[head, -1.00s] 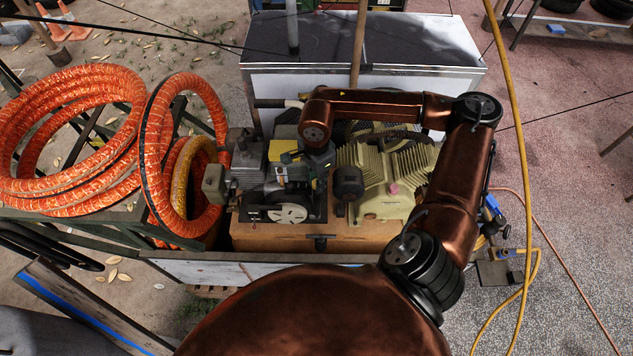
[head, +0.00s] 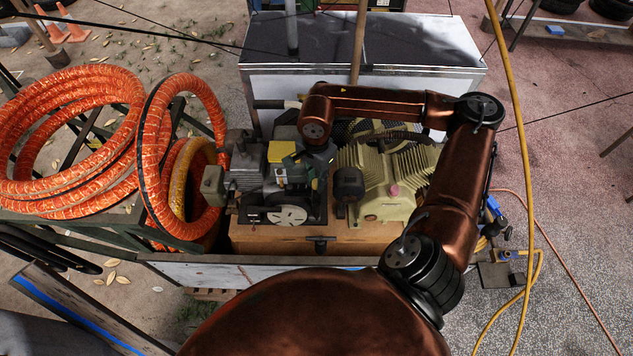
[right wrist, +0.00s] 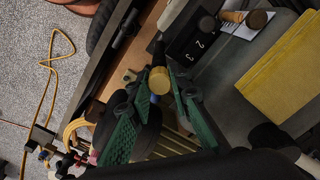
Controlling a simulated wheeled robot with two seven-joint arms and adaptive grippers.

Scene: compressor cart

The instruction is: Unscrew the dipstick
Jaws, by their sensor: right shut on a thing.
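The dipstick (right wrist: 159,80) shows in the right wrist view as a yellow round cap on a dark stem, beside the engine block. My right gripper (right wrist: 157,90) has green-padded fingers on either side of the cap and is shut on it. In the head view my right arm reaches over the compressor (head: 385,175), with the wrist above the grey engine (head: 247,172). There the fingers and the dipstick are mostly hidden or too small to make out. My left gripper is out of view.
Orange hose coils (head: 65,125) stand at the left of the cart. A white chest with a dark top (head: 420,50) stands behind. A yellow cable (head: 522,130) hangs at the right.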

